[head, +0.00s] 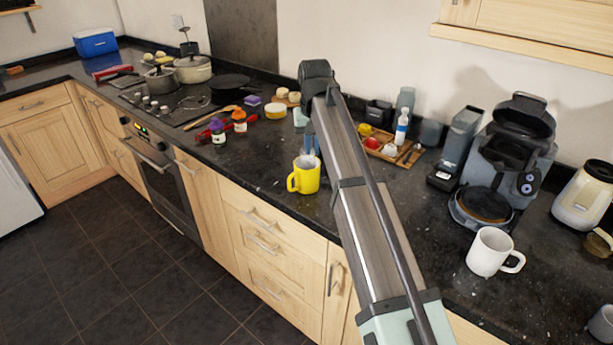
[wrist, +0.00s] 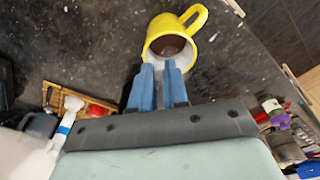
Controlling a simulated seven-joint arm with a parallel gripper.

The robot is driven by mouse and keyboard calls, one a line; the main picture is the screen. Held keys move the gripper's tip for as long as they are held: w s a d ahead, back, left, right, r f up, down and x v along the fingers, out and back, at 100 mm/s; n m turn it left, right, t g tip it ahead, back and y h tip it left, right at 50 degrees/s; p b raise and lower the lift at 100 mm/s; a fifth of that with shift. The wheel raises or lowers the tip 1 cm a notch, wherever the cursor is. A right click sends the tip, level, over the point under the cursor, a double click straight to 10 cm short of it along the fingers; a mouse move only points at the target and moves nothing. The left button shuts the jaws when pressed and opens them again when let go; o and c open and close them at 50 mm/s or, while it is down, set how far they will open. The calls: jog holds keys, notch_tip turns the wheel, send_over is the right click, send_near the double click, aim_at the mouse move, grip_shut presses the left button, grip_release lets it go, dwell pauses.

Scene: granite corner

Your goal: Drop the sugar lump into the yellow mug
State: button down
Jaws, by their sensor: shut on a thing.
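The yellow mug (head: 308,183) stands upright on the dark counter, its handle to the left. In the wrist view the yellow mug (wrist: 190,53) shows its open top, white inside with brown liquid. My gripper (wrist: 160,67) has its blue fingertips over the near side of the mug's opening. In the head view my gripper (head: 309,142) is just above the mug, partly hidden by my arm. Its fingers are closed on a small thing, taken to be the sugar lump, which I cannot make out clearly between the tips.
A wooden tray (head: 407,160) with small items and a bottle (head: 402,129) stands right of my arm. A white mug (head: 492,252) and a coffee machine (head: 510,150) are further right. Two small jars (head: 218,131) stand left of the yellow mug, near the counter edge.

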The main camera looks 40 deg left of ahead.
aim_at(313, 150)
jog(key=shift+f, duration=1.7)
jog(key=c, duration=1.1)
grip_release()
jog(key=shift+o, duration=0.2)
jog(key=shift+r, duration=0.1)
notch_tip(313, 150, up, 14)
jog(key=s+d, duration=0.1)
jog(key=shift+f, duration=0.2)
jog(key=shift+s, duration=0.15)
